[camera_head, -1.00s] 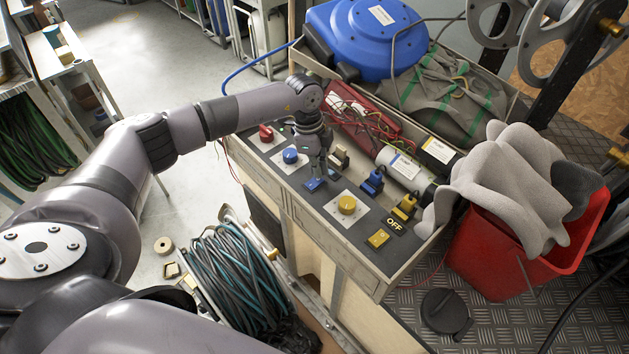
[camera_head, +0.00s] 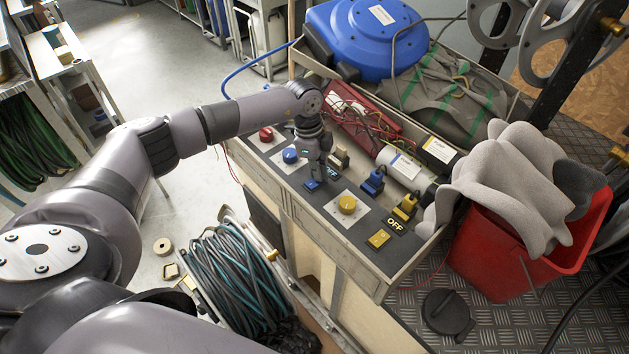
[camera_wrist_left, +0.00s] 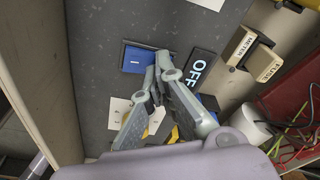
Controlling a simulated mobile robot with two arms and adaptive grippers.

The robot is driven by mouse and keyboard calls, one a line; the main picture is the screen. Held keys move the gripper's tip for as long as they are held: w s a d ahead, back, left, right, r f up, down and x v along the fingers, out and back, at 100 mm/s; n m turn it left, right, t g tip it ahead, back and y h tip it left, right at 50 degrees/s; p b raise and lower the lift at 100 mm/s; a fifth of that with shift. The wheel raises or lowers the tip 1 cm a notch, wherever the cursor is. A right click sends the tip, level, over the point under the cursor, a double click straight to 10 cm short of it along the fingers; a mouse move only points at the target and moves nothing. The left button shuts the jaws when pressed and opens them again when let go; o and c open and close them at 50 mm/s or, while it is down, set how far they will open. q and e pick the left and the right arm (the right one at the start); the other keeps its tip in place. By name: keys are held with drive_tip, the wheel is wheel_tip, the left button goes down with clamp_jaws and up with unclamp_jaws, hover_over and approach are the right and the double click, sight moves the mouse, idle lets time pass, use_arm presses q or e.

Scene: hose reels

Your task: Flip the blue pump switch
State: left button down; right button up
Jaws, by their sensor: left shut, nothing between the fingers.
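The blue pump switch (camera_head: 312,185) is a small blue rocker on the dark top of the control panel (camera_head: 370,222), in front of the blue knob row's OFF label. My left gripper (camera_head: 317,178) points down at it, its fingers shut and empty. In the left wrist view the blue switch (camera_wrist_left: 136,59) shows a white mark, and the fingertips (camera_wrist_left: 160,62) are at its right edge; I cannot tell whether they touch it. The OFF label (camera_wrist_left: 201,67) lies right of the fingertips. My right gripper is not in view.
A blue button (camera_head: 290,155), red button (camera_head: 266,134) and yellow button (camera_head: 347,204) stand on the panel. A yellow switch (camera_head: 379,238) is nearer its front end. Blue (camera_head: 373,181) and yellow (camera_head: 404,207) plugs and a wired red block (camera_head: 365,120) lie behind.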

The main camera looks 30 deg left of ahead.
use_arm(q)
wheel_tip(320, 180, up, 7)
drive_tip(key=p, duration=0.6)
drive_tip(key=shift+p, duration=0.3)
idle(0.4)
